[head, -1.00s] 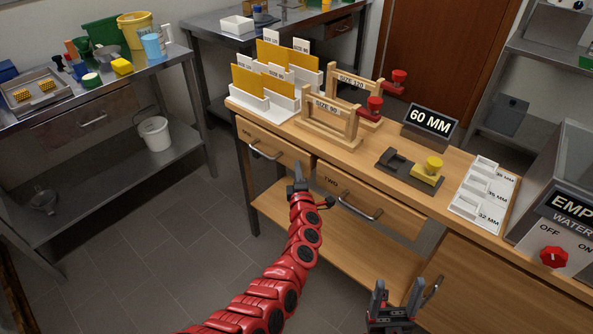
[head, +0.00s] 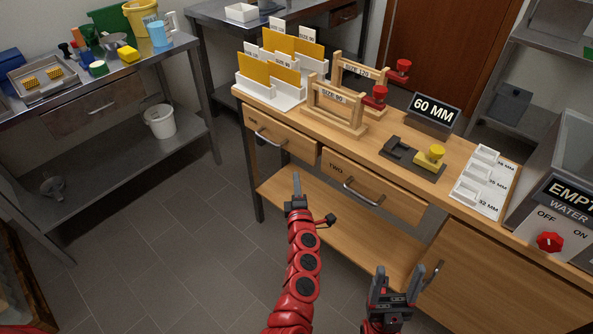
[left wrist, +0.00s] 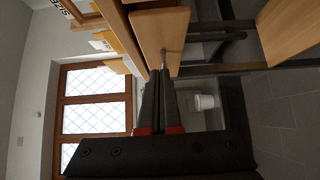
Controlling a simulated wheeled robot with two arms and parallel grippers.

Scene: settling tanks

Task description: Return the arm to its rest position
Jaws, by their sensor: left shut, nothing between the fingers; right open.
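My left arm is red and reaches up from the bottom middle of the head view. My left gripper (head: 297,184) is shut and empty, in front of the wooden workbench below its drawers. It also shows in the left wrist view (left wrist: 163,78), with its fingers together and a drawer front beyond them. My right gripper (head: 406,272) is open and empty at the lower right of the head view, in front of the bench.
Frames, a 60 MM sign (head: 434,112) and a tank (head: 566,150) stand on top. A steel table (head: 110,80) is at left. Grey floor (head: 170,240) is clear between.

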